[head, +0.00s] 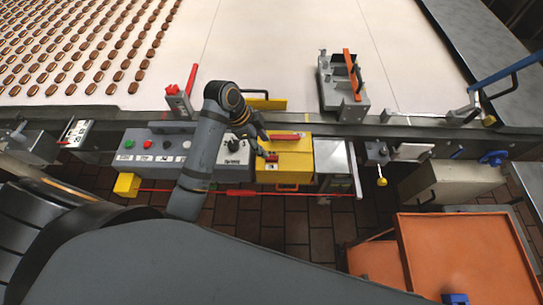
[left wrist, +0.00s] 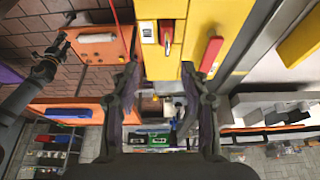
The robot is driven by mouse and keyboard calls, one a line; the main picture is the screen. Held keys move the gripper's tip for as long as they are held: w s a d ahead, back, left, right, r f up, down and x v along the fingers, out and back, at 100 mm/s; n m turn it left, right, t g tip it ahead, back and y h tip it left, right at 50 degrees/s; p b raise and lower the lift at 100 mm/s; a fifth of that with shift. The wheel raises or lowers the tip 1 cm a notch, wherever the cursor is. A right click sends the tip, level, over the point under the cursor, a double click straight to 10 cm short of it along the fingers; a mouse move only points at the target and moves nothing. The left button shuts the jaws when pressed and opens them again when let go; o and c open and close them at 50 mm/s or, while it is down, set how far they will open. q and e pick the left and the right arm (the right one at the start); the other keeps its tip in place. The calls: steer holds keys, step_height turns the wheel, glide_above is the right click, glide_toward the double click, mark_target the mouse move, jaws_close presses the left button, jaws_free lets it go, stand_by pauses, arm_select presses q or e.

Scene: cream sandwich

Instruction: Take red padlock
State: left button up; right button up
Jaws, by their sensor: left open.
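A yellow box (head: 295,160) stands at the conveyor's near edge, with a long red handle (head: 285,136) on top. A small red piece (head: 271,157) on its front could be the red padlock. In the left wrist view, a red piece (left wrist: 168,32) hangs beside a white plate on a yellow panel, and the red handle (left wrist: 210,54) is to its right. My left gripper (head: 262,139) is close to the yellow box. Its two fingers (left wrist: 158,88) are spread and empty. A dark arm end, seemingly my right gripper (left wrist: 58,55), shows at left; its jaws are unclear.
A grey control box (head: 155,150) adjoins the yellow box on the left. A metal bracket with an orange handle (head: 352,75) sits on the white conveyor (head: 275,45). Orange cart (head: 465,255) stands at lower right. Chocolate pieces fill the belt's left.

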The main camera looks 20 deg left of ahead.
mark_target(271, 152)
arm_select(q)
steer(key=f, duration=0.1)
steer(key=w+f+p, duration=0.1)
steer(key=f+p, duration=0.1)
steer(key=shift+w+d, duration=0.25)
steer(key=shift+d, duration=0.15)
steer(key=shift+x, duration=1.2)
steer(key=shift+f, duration=0.3)
steer(key=shift+s, duration=0.1)
steer(key=c, duration=0.7)
jaws_close()
arm_select(e)
steer(key=shift+t, duration=0.3)
steer(key=w+r, duration=0.1)
steer(key=w, duration=0.2)
steer(key=w+r, duration=0.1)
steer(key=shift+w+d+r, duration=0.3)
steer(key=shift+w+d, duration=0.05)
steer(key=shift+w, duration=0.05)
